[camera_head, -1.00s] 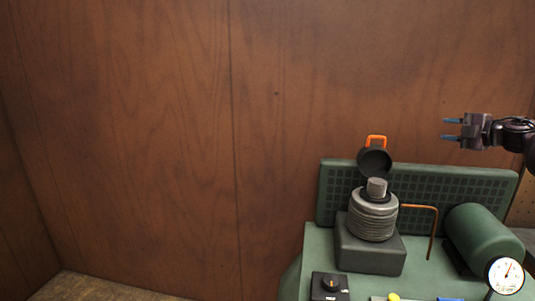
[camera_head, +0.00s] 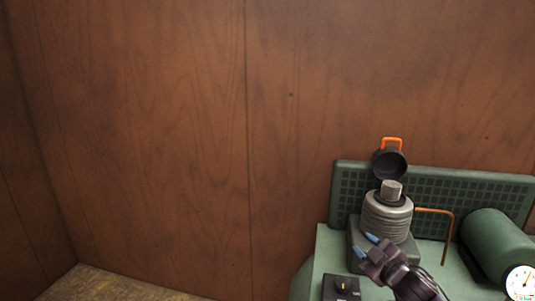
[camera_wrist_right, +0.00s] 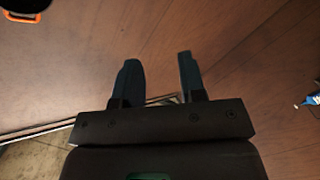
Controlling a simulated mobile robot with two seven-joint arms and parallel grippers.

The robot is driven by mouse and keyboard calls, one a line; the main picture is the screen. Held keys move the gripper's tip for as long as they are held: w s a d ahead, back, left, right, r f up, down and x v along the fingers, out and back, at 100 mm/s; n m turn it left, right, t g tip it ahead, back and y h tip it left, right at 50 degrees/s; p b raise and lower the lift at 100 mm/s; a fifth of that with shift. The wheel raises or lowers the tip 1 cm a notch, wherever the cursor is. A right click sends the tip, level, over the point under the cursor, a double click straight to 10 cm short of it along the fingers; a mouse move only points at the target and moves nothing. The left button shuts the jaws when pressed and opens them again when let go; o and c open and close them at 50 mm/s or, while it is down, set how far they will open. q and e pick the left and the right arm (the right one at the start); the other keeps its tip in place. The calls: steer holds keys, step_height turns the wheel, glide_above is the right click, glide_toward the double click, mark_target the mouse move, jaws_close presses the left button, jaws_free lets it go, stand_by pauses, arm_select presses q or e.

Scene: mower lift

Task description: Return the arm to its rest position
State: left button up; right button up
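My right gripper (camera_head: 366,245) is in front of the grey ribbed cylinder (camera_head: 387,217) of the green machine in the head view, its blue-tipped fingers pointing up and to the left. In the right wrist view its two fingers (camera_wrist_right: 157,80) stand apart with nothing between them, so it is open and empty. My right arm comes in from the bottom edge of the head view. My left gripper is in neither view.
The green machine (camera_head: 330,265) fills the lower right. A black cap with an orange handle (camera_head: 392,141) stands tilted up above the cylinder. A copper pipe (camera_head: 450,235), a green tank (camera_head: 493,240) and a gauge (camera_head: 522,283) are right of it. The brown wall (camera_head: 150,130) is bare.

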steer(key=s+f+m+g+h, duration=0.1)
steer(key=s+f+m+h, duration=0.1)
steer(key=s+f, duration=0.5)
steer(key=s+d+f+m+g+h, duration=0.1)
steer(key=s+f+m, duration=0.4)
steer(key=s, duration=1)
steer(key=s+d+f+m+g+h, duration=0.1)
steer(key=s+f+m, duration=0.3)
steer(key=s+f, duration=0.6)
steer(key=shift+s+d+g+h, duration=0.15)
steer(key=shift+s+g+h, duration=0.3)
steer(key=shift+g+h, duration=0.4)
